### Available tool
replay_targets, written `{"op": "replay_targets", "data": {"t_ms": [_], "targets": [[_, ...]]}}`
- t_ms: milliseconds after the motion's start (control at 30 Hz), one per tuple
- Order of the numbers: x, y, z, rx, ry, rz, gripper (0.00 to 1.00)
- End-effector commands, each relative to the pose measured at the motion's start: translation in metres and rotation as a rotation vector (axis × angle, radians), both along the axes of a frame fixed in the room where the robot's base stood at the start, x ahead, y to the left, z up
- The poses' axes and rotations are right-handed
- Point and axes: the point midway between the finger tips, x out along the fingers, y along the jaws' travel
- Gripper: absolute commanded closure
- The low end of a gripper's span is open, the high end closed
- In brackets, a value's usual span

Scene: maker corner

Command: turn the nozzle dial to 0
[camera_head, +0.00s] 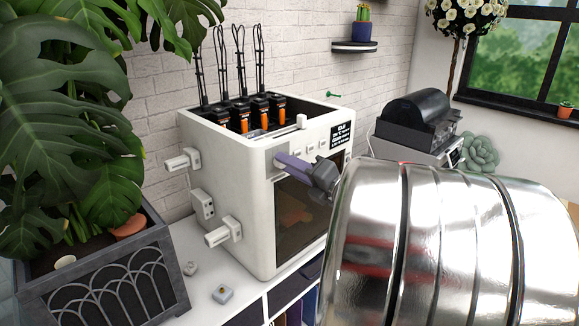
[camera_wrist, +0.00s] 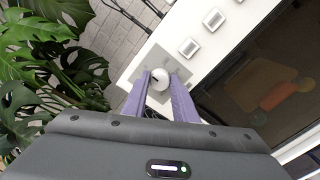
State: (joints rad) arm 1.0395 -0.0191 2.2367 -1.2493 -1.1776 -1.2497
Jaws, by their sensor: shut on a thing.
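The nozzle dial (camera_wrist: 161,79) is a round white knob on a grey plate on the white printer's front, in the wrist view. A small dark mark shows on its left side; I cannot read any numbers around it. My gripper (camera_wrist: 160,76) has its two purple fingers on either side of the dial, shut on it. In the head view my gripper (camera_head: 286,160) reaches the upper front left corner of the printer (camera_head: 228,200), and the dial is hidden behind the fingers there.
White square buttons (camera_wrist: 189,47) sit beside the dial, above the dark glass door (camera_wrist: 262,90). A leafy plant (camera_head: 70,130) in a grey planter (camera_head: 105,270) stands left of the printer. A black-topped machine (camera_head: 415,125) stands to the right. My silver arm covers the lower right.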

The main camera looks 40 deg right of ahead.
Motion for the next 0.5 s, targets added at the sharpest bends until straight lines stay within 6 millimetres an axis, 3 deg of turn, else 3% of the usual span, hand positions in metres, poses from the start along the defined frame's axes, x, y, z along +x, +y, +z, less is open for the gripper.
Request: {"op": "replay_targets", "data": {"t_ms": [333, 367, 500], "targets": [[-0.0002, 0.0023, -0.0057, 0.003, 0.01, 0.005, 0.97], [-0.0002, 0.0023, -0.0058, 0.003, 0.01, 0.005, 0.73], [-0.0001, 0.0017, -0.0046, 0.002, 0.008, 0.003, 0.63]]}}
